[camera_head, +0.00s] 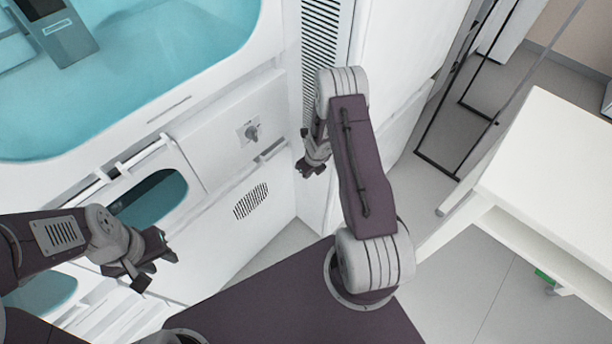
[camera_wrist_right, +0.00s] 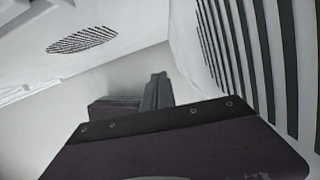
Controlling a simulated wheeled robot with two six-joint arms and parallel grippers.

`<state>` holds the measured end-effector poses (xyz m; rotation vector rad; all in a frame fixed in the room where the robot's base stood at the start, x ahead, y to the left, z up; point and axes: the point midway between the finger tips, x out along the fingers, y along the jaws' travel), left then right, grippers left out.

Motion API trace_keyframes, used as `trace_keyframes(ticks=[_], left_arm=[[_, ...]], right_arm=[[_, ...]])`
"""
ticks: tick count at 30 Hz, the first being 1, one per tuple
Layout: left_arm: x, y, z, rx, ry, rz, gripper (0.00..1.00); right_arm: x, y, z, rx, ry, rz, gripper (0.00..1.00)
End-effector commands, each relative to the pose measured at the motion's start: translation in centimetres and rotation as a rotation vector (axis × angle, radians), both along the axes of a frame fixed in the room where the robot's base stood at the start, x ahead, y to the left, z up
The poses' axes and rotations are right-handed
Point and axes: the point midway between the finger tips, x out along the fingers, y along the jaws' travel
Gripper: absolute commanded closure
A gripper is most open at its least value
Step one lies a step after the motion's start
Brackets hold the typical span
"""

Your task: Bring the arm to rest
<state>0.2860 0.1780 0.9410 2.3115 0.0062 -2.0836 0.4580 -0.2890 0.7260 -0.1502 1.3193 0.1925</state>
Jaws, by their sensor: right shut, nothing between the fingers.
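My left gripper (camera_head: 152,265) is in the lower left of the head view, in front of the white cabinet. Its two dark fingers stand apart with nothing between them. My right arm rises from my base and folds over in the middle of the head view. My right gripper (camera_head: 311,168) hangs beneath the arm's far end, close to the cabinet front and partly hidden by the arm. In the right wrist view its dark fingers (camera_wrist_right: 152,95) are shut, with nothing held.
A large white cabinet (camera_head: 218,135) with teal windows fills the left. Its round vent grille (camera_head: 251,201) also shows in the right wrist view (camera_wrist_right: 82,40). Slatted vents (camera_head: 320,35) are behind my right arm. A white table (camera_head: 560,165) stands at right, with open floor before it.

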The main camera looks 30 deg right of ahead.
Motion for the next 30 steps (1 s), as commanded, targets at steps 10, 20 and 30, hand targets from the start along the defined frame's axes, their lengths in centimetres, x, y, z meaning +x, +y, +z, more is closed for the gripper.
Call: trace_keyframes(ticks=[10,20,30], left_arm=[[0.0,0.0,1.3,0.0,0.0,0.0,0.64],[0.0,0.0,1.2,0.0,0.0,0.0,0.64],[0.0,0.0,1.2,0.0,0.0,0.0,0.64]], right_arm=[[-0.7,-0.2,3.0,0.0,0.0,-0.001,1.0],[-0.4,0.2,3.1,-0.001,-0.004,0.012,1.0],[5.2,6.5,21.3,0.069,-0.312,-0.32,1.0]])
